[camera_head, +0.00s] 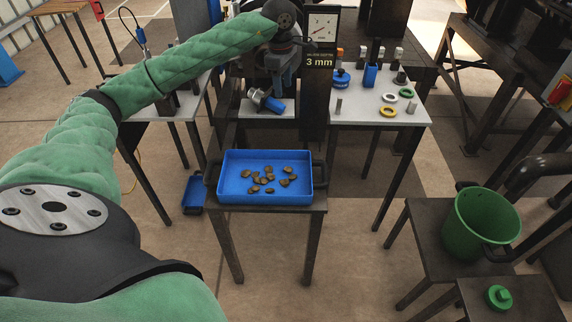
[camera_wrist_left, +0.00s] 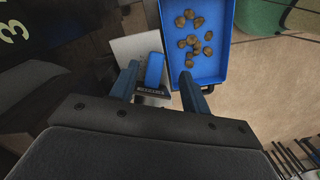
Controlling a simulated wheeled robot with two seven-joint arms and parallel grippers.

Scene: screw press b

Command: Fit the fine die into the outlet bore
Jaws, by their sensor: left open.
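My left gripper (camera_head: 283,82) hangs in front of the dark press, fingers down and apart. A blue cylindrical piece with a metal end (camera_head: 266,101) lies tilted on a pale plate (camera_head: 250,109) just below and left of the fingertips. In the left wrist view, a blue piece (camera_wrist_left: 154,68) shows between the open fingers (camera_wrist_left: 159,72); I cannot tell whether they touch it. I cannot tell for certain whether this piece is the fine die. The outlet bore is not clearly visible; the arm and gripper cover part of the press. My right gripper is not in view.
A blue tray (camera_head: 233,196) with several brown lumps stands on a small dark table in front. The right table (camera_head: 352,117) holds green, white and yellow rings (camera_head: 387,111) and small metal cylinders. A green pot (camera_head: 480,228) is at right.

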